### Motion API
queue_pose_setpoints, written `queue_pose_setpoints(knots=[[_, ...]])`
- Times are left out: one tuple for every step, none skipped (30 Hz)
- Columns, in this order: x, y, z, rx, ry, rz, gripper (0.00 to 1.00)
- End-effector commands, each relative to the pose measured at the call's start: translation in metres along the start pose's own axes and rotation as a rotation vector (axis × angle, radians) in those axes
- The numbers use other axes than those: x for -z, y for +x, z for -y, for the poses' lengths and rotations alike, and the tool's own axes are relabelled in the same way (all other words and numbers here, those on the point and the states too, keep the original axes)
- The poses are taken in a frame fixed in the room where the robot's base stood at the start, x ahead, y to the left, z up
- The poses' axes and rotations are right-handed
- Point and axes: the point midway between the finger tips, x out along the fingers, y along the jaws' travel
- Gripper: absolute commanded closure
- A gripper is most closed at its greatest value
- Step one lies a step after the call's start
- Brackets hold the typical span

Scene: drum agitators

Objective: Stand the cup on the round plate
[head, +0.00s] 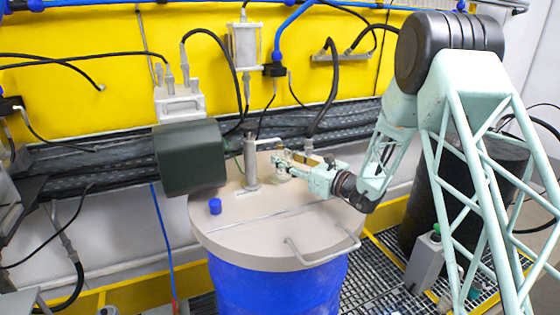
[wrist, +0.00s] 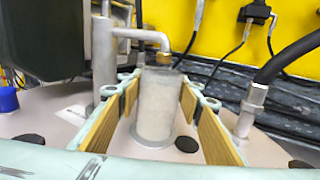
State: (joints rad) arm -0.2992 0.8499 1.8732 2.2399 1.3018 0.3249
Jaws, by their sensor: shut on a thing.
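A clear, greyish cup (wrist: 157,103) stands upright between the two wood-coloured finger pads of my gripper (wrist: 158,90) in the wrist view. My gripper is shut on it. In the head view my gripper (head: 282,164) is over the drum lid, and the small, pale cup is partly hidden by the fingers. A thin grey round plate (wrist: 151,142) shows around the cup's base on the lid. I cannot tell whether the base touches the plate. The cup's mouth is under or close to the brass tip of a spout (wrist: 159,54).
The beige lid (head: 262,235) covers a blue drum (head: 275,290). A metal post (head: 250,163) carries the spout beside my gripper. A blue cap (head: 215,206) and a handle (head: 322,252) are on the lid. A dark green box (head: 190,157) stands at left.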

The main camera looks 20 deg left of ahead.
Motion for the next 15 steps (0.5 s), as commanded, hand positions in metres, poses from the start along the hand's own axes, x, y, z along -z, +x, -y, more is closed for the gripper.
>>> queue_pose_setpoints(knots=[[-0.001,0.007,0.0,-0.001,-0.001,0.001,0.73],[-0.001,0.011,0.0,-0.001,-0.002,0.001,0.73],[-0.001,0.016,0.0,-0.001,-0.002,0.001,0.73],[-0.001,0.02,0.0,-0.001,-0.002,0.0,0.73],[-0.001,0.023,-0.001,-0.001,-0.002,0.0,0.73],[0.004,0.023,0.0,0.0,0.0,-0.001,0.73],[0.007,0.022,0.0,0.0,0.001,-0.002,0.73],[0.009,0.022,0.0,0.0,0.001,-0.002,0.73],[0.012,0.022,0.0,0.0,0.001,-0.001,0.73],[0.013,0.022,0.0,0.0,0.001,-0.001,0.73],[0.014,0.022,0.0,0.0,0.001,-0.001,0.73],[0.014,0.022,0.0,0.0,0.0,0.0,0.73],[0.015,0.022,0.0,0.0,0.0,0.0,0.73],[0.015,0.022,0.0,0.0,0.0,0.0,0.73],[0.015,0.022,0.0,0.0,0.0,0.0,0.73]])
